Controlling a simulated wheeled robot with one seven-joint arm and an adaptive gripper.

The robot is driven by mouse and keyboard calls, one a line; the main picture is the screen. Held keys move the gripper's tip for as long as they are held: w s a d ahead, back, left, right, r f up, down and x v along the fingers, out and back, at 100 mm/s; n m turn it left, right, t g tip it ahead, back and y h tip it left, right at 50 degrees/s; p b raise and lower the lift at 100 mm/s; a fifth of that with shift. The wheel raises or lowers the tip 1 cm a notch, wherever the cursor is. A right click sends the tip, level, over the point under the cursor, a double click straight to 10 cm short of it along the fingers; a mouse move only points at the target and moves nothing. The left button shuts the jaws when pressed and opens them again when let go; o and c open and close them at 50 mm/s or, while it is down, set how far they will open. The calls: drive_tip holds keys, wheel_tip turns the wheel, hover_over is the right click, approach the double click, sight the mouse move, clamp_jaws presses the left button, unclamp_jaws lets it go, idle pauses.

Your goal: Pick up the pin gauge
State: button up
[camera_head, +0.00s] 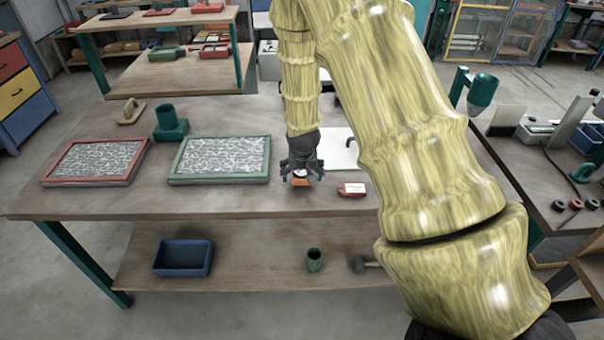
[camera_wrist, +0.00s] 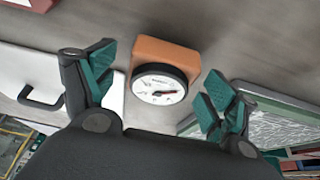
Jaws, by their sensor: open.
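The pin gauge, an orange block with a round black-rimmed white dial (camera_wrist: 160,88), lies on the table between my open fingers in the wrist view. In the head view its orange edge (camera_head: 301,182) shows just below my gripper (camera_head: 301,172), which points down over it and hides most of it. My gripper (camera_wrist: 158,82) has its teal-padded fingers spread on either side of the gauge. A gap shows on both sides, and nothing is held.
A red block with a white label (camera_head: 352,189) lies right of the gauge. A white sheet with a black handle (camera_head: 338,150) is behind. A green-framed tray (camera_head: 219,180) and a red-framed tray (camera_head: 92,182) lie left. A green cup-like holder (camera_head: 171,128) stands behind them. Bare tabletop lies in front.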

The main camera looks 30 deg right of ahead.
drive_tip(key=shift+p+x, duration=0.3)
drive_tip(key=shift+x, duration=0.8)
drive_tip(key=c, duration=1.3)
